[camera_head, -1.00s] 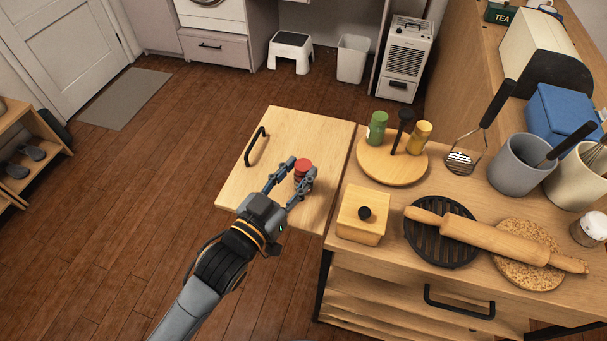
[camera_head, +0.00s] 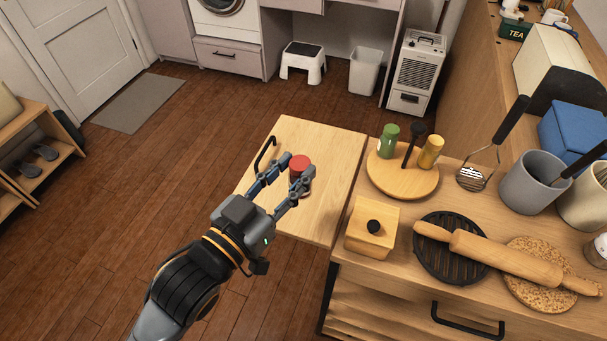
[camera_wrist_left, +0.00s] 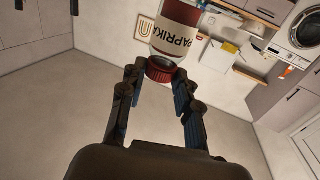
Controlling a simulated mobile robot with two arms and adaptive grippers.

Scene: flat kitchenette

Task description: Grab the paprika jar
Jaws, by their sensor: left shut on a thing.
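The paprika jar (camera_head: 299,163) has a red lid and stands out over the pale wooden side leaf in the head view. My left gripper (camera_head: 297,165) is shut on it, with one finger on each side. In the left wrist view the jar (camera_wrist_left: 178,38) shows a white label reading PAPRIKA, its red ribbed lid toward the gripper (camera_wrist_left: 160,75). The jar appears raised off the leaf, though its base is partly hidden by the fingers in the head view. My right gripper is not in view.
The side leaf (camera_head: 325,210) has a black handle. On the counter to the right stand a round wooden rack (camera_head: 385,180) with green and yellow jars, a wooden box (camera_head: 365,245), a black trivet (camera_head: 435,262) with a rolling pin (camera_head: 495,255), and a grey utensil crock (camera_head: 528,185).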

